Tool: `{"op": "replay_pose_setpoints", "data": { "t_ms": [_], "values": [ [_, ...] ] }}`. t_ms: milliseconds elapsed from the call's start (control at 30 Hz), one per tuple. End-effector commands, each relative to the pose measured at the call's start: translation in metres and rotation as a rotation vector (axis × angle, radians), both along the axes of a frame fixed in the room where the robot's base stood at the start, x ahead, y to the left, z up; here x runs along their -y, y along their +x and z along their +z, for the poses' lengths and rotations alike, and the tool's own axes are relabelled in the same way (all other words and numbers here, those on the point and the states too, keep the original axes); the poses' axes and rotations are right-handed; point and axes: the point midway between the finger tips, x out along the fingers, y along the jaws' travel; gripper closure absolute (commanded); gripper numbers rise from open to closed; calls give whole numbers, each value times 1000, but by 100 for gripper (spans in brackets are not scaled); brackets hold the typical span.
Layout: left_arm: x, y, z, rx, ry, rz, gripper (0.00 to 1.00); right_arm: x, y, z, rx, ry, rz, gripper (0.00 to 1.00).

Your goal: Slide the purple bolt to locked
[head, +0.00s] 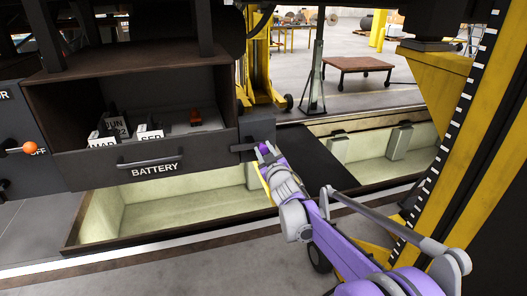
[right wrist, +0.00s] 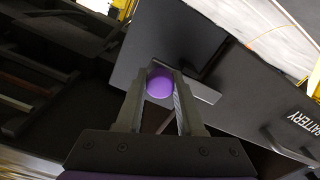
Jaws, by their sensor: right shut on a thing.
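The purple bolt's round knob (right wrist: 159,82) shows in the right wrist view between the two fingertips of my right gripper (right wrist: 160,90). The gripper is shut on the knob. In the head view my right gripper (head: 265,151) is at the right end of the BATTERY drawer front (head: 205,158), beside a dark bracket (head: 243,147). My left gripper is not in view.
The battery drawer has a grey handle (head: 152,163) and holds white blocks marked JUN, MAR and SEP (head: 150,136). An orange-knobbed lever (head: 29,147) is at far left. A pit with pale walls (head: 160,216) lies below. A yellow lifting post (head: 470,130) stands at right.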

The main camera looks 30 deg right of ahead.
Motion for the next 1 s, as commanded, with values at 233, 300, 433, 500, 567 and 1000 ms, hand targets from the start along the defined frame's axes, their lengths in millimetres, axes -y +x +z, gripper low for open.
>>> {"op": "replay_pose_setpoints", "data": {
  "t_ms": [233, 300, 433, 500, 567, 1000],
  "values": [
    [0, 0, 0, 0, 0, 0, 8, -5, 1, 0, 0, -1, 9, 100],
    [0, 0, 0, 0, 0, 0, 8, -6, 1, 0, 1, -1, 9, 100],
    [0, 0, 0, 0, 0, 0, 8, -6, 1, 0, 1, -1, 9, 45],
    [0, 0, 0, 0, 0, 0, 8, -5, 1, 0, 1, -1, 8, 33],
    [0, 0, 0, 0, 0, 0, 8, -5, 1, 0, 1, -1, 8, 33],
    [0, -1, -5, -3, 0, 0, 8, -8, -19, -1, 0, -2, 6, 33]
  ]
}}
